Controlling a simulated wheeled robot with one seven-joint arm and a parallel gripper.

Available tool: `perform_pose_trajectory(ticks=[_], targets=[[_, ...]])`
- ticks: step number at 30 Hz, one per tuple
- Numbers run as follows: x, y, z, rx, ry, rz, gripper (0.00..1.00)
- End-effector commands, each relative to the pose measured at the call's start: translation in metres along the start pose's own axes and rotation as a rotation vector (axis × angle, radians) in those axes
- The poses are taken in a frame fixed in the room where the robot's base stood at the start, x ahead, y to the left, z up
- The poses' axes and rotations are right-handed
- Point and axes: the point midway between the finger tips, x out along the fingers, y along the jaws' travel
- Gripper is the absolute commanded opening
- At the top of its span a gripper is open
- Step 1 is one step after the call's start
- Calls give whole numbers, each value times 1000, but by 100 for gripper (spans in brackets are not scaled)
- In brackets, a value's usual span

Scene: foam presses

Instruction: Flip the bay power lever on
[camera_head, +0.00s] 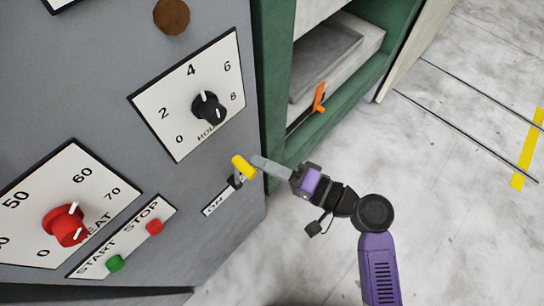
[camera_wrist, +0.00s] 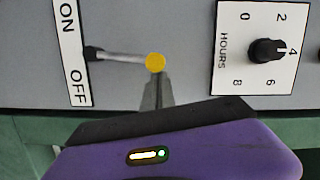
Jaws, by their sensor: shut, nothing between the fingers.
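The bay power lever, a thin metal rod with a yellow knob (camera_head: 243,166), sticks out from the grey panel near its right edge. It also shows in the wrist view (camera_wrist: 155,62), with its black base beside a white ON/OFF label (camera_wrist: 72,50). In the head view the ON end of the label (camera_head: 217,203) shows below the lever; the OFF end is hidden there. I cannot tell for sure whether the lever stands at ON or OFF. My gripper (camera_head: 260,163) is shut and empty, its tips right beside the knob. Whether they touch it is unclear.
The panel also carries a black HOURS dial (camera_head: 208,107), a red HEAT dial (camera_head: 66,225), a green START button (camera_head: 115,263) and a red STOP button (camera_head: 154,226). A green frame with an orange-handled part (camera_head: 319,98) stands to the right. The floor at right is clear.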

Motion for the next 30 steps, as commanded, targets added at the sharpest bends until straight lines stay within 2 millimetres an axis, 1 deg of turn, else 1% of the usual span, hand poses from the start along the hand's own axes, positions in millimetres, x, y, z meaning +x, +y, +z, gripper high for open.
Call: perform_pose_trajectory(ticks=[1,8,18,21,30], targets=[[1,-3,7,-45,-1,10,0],[8,-14,33,-256,-2,62,0],[16,-20,66,-516,-1,128,0],[18,-20,73,-553,0,138,0],[21,-20,85,-547,0,137,0]])
